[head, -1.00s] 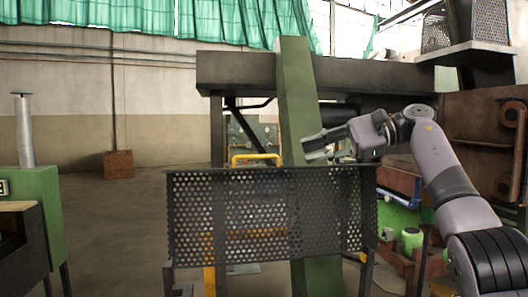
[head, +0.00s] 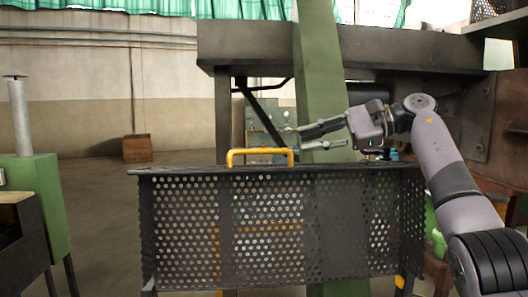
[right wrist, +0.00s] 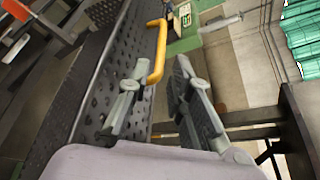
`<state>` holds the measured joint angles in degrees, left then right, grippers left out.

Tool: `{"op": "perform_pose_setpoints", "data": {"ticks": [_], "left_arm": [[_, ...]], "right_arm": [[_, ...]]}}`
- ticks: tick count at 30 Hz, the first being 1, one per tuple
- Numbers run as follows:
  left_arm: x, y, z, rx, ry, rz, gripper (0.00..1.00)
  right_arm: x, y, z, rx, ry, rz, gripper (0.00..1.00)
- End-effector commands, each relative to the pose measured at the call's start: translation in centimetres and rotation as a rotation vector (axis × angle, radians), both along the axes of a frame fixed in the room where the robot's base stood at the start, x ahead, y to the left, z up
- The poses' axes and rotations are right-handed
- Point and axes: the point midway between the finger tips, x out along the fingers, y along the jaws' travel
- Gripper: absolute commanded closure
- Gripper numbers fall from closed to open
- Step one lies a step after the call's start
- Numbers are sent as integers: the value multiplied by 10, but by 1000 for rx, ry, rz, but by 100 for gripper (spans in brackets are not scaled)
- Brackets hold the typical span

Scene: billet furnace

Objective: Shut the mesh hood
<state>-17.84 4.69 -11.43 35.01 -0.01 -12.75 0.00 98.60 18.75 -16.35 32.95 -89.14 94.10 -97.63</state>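The mesh hood (head: 270,225) is a dark perforated panel standing in front of me, with a solid top edge. A yellow handle (head: 260,151) rises from that edge, left of middle. My right gripper (head: 297,137) comes in from the right above the top edge, its fingertips near the handle's right end. Its fingers are apart and hold nothing. In the right wrist view the yellow handle (right wrist: 158,50) appears ahead of and between the open fingers (right wrist: 157,74), next to the hood's perforated face (right wrist: 90,85). I cannot tell whether a finger touches it. My left gripper is not in view.
A green machine (head: 38,195) with a grey pipe (head: 20,115) is at the left. Open floor (head: 105,205) lies between it and the hood.

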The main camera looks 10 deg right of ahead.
Motion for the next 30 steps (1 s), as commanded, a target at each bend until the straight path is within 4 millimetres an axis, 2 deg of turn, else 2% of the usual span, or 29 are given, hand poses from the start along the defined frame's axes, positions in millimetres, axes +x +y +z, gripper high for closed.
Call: {"op": "perform_pose_setpoints", "data": {"ticks": [1,9,15,21,30], "left_arm": [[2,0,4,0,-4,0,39],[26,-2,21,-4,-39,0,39],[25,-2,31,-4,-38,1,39],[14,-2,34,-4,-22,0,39],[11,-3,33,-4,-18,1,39]], "right_arm": [[4,13,-3,-2,2,3,80],[20,66,-16,0,3,3,80],[29,94,-25,-1,3,1,80],[33,105,-30,0,1,0,80],[33,106,-31,0,1,-1,82]]}}
